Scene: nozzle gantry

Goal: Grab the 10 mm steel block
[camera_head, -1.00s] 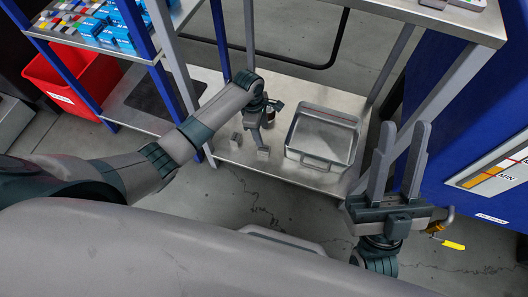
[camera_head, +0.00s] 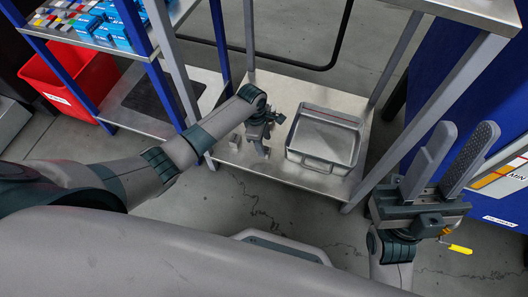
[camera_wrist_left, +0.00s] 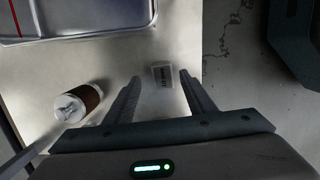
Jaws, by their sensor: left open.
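A small grey metal block (camera_wrist_left: 162,76) with a dark label lies on the lower shelf. Its lettering is too small to read surely. In the left wrist view it sits between the open fingertips of my left gripper (camera_wrist_left: 159,77), nearer the right finger, with no contact visible. In the head view my left gripper (camera_head: 260,147) reaches down over the shelf and mostly hides that block. Another small grey block (camera_head: 235,141) stands to its left. My right gripper (camera_head: 463,135) is open and empty, fingers up, at the right.
A metal tray (camera_head: 325,165) sits right of my left gripper on the shelf (camera_head: 285,178); its edge shows in the wrist view (camera_wrist_left: 85,37). A white cylinder with a brown band (camera_wrist_left: 80,103) lies near the left finger. A post (camera_head: 250,40) stands behind.

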